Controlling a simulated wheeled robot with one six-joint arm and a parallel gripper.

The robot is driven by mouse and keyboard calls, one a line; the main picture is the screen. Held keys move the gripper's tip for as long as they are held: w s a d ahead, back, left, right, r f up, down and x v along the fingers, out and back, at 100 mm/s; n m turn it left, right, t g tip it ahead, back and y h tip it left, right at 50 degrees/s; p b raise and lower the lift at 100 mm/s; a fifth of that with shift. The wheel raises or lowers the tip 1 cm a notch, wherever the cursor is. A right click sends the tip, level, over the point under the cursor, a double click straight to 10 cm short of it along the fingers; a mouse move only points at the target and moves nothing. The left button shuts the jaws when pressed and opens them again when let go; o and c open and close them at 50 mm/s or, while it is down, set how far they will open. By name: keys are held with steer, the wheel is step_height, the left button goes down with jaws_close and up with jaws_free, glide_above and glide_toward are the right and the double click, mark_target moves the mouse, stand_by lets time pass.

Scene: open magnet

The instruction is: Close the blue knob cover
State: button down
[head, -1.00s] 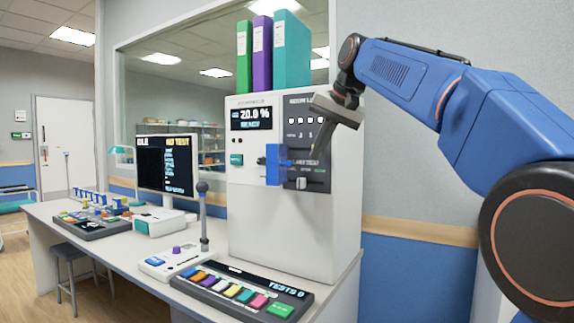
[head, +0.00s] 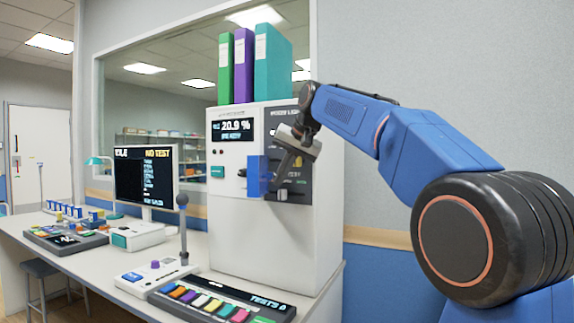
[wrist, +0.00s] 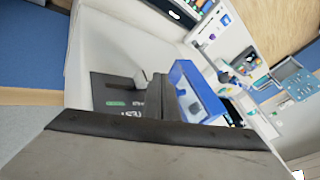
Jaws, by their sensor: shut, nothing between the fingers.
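The blue cover (head: 257,177) stands out from the front of the white cabinet, at the left edge of its dark panel, and looks swung open. In the wrist view the cover (wrist: 192,92) shows as a see-through blue box, right of centre. My gripper (head: 277,187) is shut and empty, pointing down and left. Its fingertips are close to the right side of the cover; I cannot tell whether they touch it. A light knob (wrist: 140,78) shows on the dark panel in the wrist view. The gripper hides part of the panel.
The white cabinet (head: 230,235) stands on the bench, with binders (head: 272,65) on top. A keypad with coloured keys (head: 215,305) and a joystick box (head: 155,275) lie in front. A monitor (head: 146,176) stands to the left.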

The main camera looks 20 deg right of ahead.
mark_target(261, 189)
steer(key=shift+w+a+r, duration=0.1)
steer(key=shift+w+a, duration=0.35)
steer(key=shift+a, duration=0.45)
steer(key=shift+w+a, duration=0.45)
steer(key=shift+a, duration=0.4)
steer(key=shift+a, duration=0.1)
